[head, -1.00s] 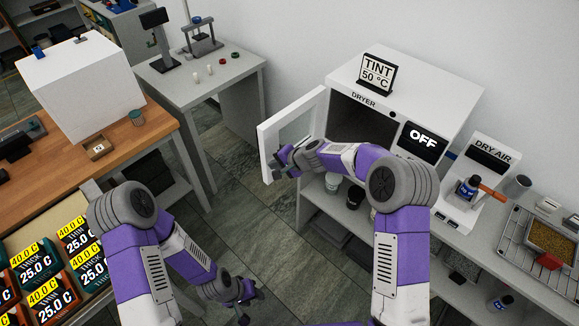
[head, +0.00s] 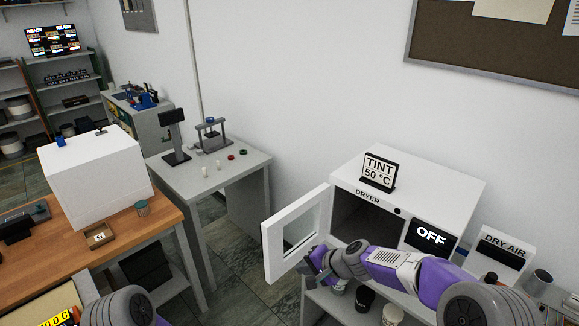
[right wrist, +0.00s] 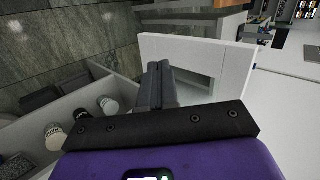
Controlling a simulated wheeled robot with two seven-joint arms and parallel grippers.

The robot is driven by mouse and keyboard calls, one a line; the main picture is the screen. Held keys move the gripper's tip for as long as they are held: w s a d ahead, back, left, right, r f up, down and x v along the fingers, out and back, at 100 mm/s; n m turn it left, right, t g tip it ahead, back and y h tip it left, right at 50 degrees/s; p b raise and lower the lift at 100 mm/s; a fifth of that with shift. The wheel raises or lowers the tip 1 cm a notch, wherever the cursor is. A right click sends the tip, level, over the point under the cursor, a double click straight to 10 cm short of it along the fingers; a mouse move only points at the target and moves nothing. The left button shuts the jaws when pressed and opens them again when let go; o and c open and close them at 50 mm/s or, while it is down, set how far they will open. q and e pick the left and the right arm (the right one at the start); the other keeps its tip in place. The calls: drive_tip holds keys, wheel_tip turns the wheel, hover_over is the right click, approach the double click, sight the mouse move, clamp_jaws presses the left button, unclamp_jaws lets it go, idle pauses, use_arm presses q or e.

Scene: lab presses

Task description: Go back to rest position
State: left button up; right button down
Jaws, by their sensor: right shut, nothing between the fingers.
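My right gripper (head: 316,262) is shut and empty. It is in front of the dryer (head: 440,190), beside the lower part of its open door (head: 299,230); I cannot tell whether it touches the door. In the right wrist view the closed fingers (right wrist: 160,86) point toward the white door (right wrist: 225,62). My left gripper is out of the head view; only a rounded grey joint of my left arm shows at the bottom left edge.
The dryer carries a "TINT 50 °C" sign (head: 380,170) and an "OFF" display (head: 428,235). Jars (head: 364,298) stand on the shelf below. A grey table (head: 225,170) and a wooden bench (head: 170,220) with a white box (head: 97,180) are at left. Floor shows between them.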

drive_tip(key=s+d+f+n+g+h+b, duration=0.15)
drive_tip(key=s+f, duration=0.35)
drive_tip(key=f, duration=0.6)
drive_tip(key=s+d+f+g+h+b, duration=0.1)
drive_tip(key=s+d+f+h+b, duration=0.15)
drive_tip(key=s+f, duration=0.65)
drive_tip(key=s+f+n+g+b, duration=0.2)
drive_tip(key=s+f+n, duration=0.1)
drive_tip(key=s+f, duration=1.2)
drive_tip(key=shift+f+g+y, duration=0.15)
drive_tip(key=shift+g+y, duration=0.2)
drive_tip(key=shift+y, duration=0.05)
drive_tip(key=shift+s, duration=0.1)
